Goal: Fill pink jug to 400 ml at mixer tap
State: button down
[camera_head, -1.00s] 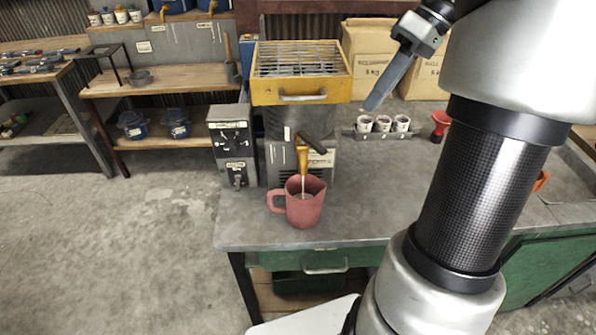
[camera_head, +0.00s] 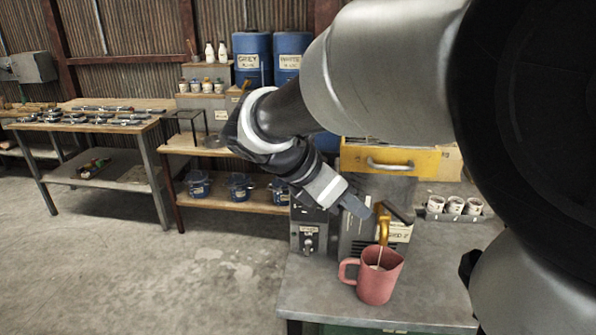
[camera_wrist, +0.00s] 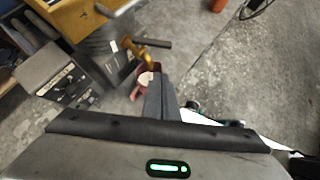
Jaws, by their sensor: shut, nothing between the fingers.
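The pink jug (camera_head: 376,279) stands upright on the grey bench, its handle to the left. A thin stream runs from the brass mixer tap (camera_head: 383,224) into the jug. The level and any marks inside cannot be read. The tap's dark lever (camera_head: 398,211) points to the right in the head view. My gripper (camera_head: 357,206) is shut and empty, in the air just left of the tap. In the wrist view, my gripper's fingers (camera_wrist: 161,88) overlap part of the jug (camera_wrist: 145,75), and the tap (camera_wrist: 132,52) and lever (camera_wrist: 152,42) show beyond them.
A grey control box (camera_head: 309,231) stands left of the tap unit. A yellow drawer unit (camera_head: 390,160) is above and behind the tap. Several white cups (camera_head: 454,206) stand at the right. The bench front (camera_head: 320,290) left of the jug is clear.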

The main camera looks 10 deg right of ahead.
aim_at(396, 216)
jog(key=w+d+f+b, duration=0.1)
jog(key=w+d+f, duration=0.1)
jog(key=d+f, duration=0.3)
jog(key=d, duration=0.3)
jog(key=shift+w+d, duration=0.25)
jog(key=shift+d, duration=0.15)
